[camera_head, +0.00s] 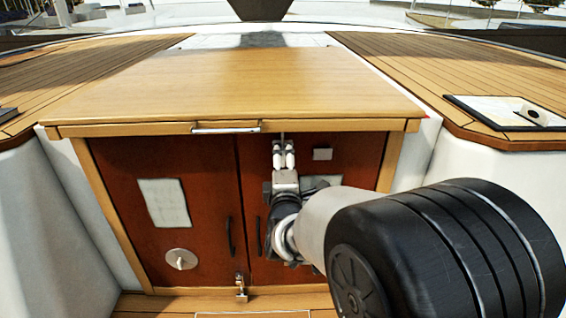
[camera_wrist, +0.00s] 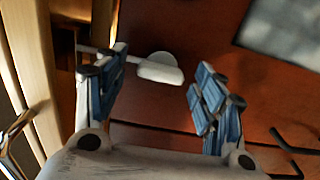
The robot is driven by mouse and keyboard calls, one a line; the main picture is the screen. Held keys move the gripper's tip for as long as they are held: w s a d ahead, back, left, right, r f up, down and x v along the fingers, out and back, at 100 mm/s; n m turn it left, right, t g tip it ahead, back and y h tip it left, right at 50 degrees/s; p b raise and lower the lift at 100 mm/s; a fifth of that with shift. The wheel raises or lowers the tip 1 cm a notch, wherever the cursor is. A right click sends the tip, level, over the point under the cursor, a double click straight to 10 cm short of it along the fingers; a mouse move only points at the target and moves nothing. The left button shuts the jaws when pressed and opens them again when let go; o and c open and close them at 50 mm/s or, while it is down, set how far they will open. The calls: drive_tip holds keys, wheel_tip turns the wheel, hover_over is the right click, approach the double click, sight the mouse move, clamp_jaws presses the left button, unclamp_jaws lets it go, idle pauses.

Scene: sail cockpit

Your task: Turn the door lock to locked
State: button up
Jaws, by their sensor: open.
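The door lock shows in the wrist view as a pale turn piece (camera_wrist: 160,69) on a round base, on the red-brown right door (camera_head: 345,170). A thin rod runs from it toward the wooden frame. My gripper (camera_head: 283,146) is open in front of the upper part of that door, just under the counter edge. In the wrist view my gripper's blue-padded fingers (camera_wrist: 163,62) stand apart, with the turn piece between them in the picture. I cannot tell whether they touch it. In the head view my gripper hides the lock.
The wooden counter (camera_head: 240,85) overhangs the doors. The left door (camera_head: 200,225) carries a paper sheet (camera_head: 165,203) and a round pale knob (camera_head: 180,259). Dark handles (camera_head: 230,236) flank the door gap. A small metal latch (camera_head: 241,289) sits at the bottom.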

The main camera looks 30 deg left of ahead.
drive_tip(key=shift+s, duration=0.15)
drive_tip(key=v, duration=1.2)
drive_tip(key=s+d+m+g+h, duration=0.2)
drive_tip(key=d+m+g+h, duration=0.25)
drive_tip(key=d+m, duration=1.15)
drive_tip(key=s+d+f+m+g+h, duration=0.2)
drive_tip(key=s+d+m+g, duration=0.1)
drive_tip(key=s+d, duration=0.6)
drive_tip(key=s+d+f+m+g+h, duration=0.2)
drive_tip(key=s+d+m, duration=0.3)
drive_tip(key=s+d, duration=0.5)
drive_tip(key=shift+d+g, duration=0.75)
drive_tip(key=shift+d, duration=0.45)
drive_tip(key=shift+s, duration=0.1)
